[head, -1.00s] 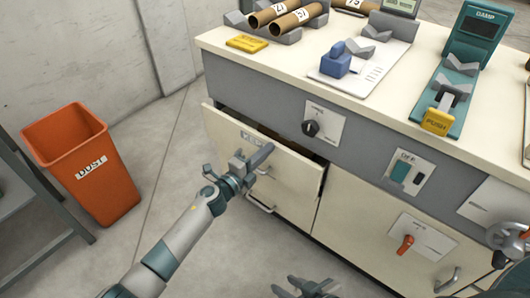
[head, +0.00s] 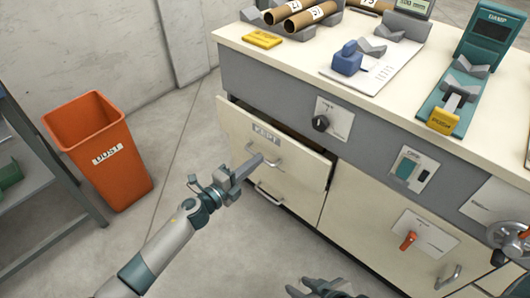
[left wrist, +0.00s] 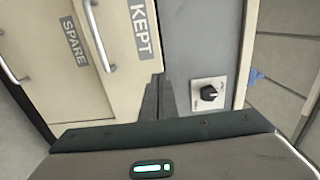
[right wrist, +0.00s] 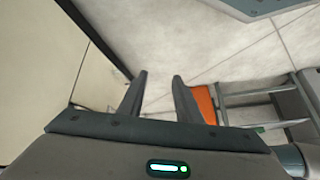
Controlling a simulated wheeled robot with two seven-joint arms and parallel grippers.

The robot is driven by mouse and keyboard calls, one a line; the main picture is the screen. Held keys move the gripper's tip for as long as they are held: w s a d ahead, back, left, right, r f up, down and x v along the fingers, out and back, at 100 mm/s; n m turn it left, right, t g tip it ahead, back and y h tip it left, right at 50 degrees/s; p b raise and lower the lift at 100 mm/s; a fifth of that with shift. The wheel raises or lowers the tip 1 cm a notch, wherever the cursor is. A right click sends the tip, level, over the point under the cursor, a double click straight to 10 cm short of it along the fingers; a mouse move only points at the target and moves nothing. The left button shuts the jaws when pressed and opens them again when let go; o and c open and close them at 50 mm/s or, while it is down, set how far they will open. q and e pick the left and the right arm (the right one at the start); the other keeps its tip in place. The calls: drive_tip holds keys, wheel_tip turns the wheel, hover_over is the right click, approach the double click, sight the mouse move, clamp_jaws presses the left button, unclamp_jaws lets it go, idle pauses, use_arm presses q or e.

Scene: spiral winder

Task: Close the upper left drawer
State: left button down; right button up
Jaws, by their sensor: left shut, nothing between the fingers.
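The upper left drawer (head: 290,172), labelled KEPT, has a cream front and a bar handle (head: 265,157). It stands partly open, with a dark gap behind its top edge. My left gripper (head: 255,164) is shut and empty in front of this drawer, its tips overlapping the handle in the head view; I cannot tell whether they touch. In the left wrist view, the shut fingers (left wrist: 157,98) appear beside the KEPT front (left wrist: 118,85). My right gripper (head: 315,284) is low in front of the cabinet; its fingers stand apart and empty in the right wrist view (right wrist: 158,90).
The lower drawer, labelled SPARE (left wrist: 75,42), lies below. An orange dust bin (head: 115,165) and a grey shelf frame (head: 50,235) stand at left. The floor between bin and cabinet is clear.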

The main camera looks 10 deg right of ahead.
use_arm(q)
drive_tip(key=v, duration=0.3)
drive_tip(key=shift+s+a, duration=0.25)
use_arm(e)
drive_tip(key=shift+s+d+f, duration=0.1)
drive_tip(key=shift+s+d, duration=0.1)
drive_tip(key=shift+d, duration=0.2)
